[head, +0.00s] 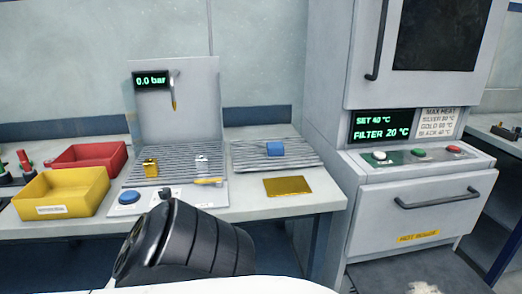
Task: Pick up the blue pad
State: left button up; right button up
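The blue pad (275,149) is a small blue block. It rests on the right-hand grey ribbed rack (300,158) on the bench, with nothing touching it from above. A dark arm link of mine fills the lower middle of the head view, in front of the bench. Neither of my grippers can be made out.
A yellow bin (62,192) and a red bin (92,156) stand at left. A gold block (151,167) and a silver block (201,165) sit on the left rack. A gold plate (289,186) lies in front of the right rack. A cabinet (420,190) rises at right.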

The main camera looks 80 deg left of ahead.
aim_at(274, 150)
jog(key=u, duration=2.1)
